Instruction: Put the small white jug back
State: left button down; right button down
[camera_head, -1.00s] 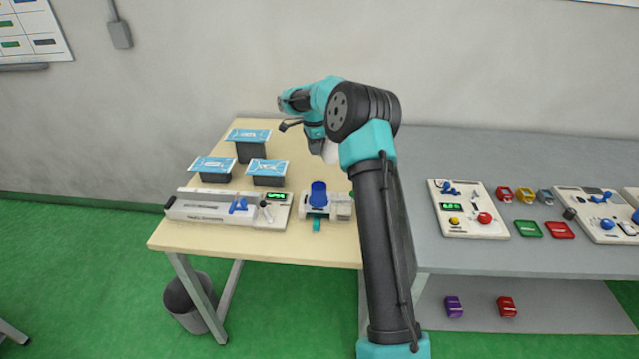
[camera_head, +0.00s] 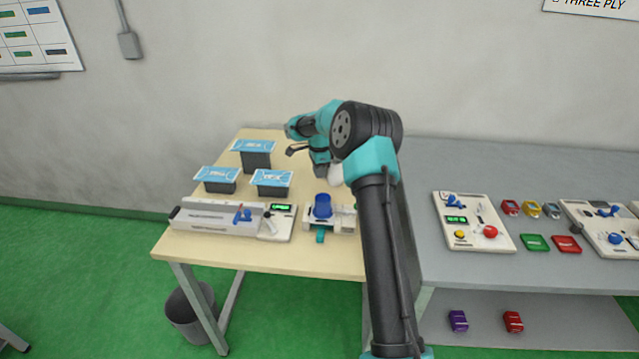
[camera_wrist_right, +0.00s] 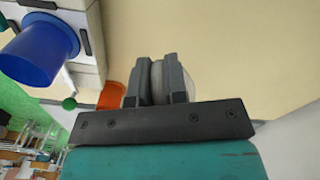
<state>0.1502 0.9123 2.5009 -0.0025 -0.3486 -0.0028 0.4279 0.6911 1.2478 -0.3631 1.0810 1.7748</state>
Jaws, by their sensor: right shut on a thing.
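The small white jug (camera_head: 336,174) shows as a pale rounded shape behind my right arm, over the cream table. My right gripper (camera_head: 321,168) points down there, and its fingers are mostly hidden by the arm in the head view. In the right wrist view the two grey fingers of my right gripper (camera_wrist_right: 155,82) are closed on a whitish rounded body, the jug (camera_wrist_right: 180,85). How far the jug is above the table I cannot tell. My left gripper is not in view.
A white device with a blue cup (camera_head: 323,206) stands just in front of the gripper. A long white machine (camera_head: 215,220) lies left of it. Several dark boxes with blue-and-white tops (camera_head: 272,178) stand behind. A grey bench (camera_head: 560,180) with panels adjoins on the right.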

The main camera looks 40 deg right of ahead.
jog(key=shift+f, duration=2.45)
jog(key=c, duration=1.1)
grip_release()
jog(key=shift+f, duration=0.15)
jog(key=shift+c, duration=0.2)
notch_tip(320, 180, up, 12)
jog(key=shift+r, duration=0.15)
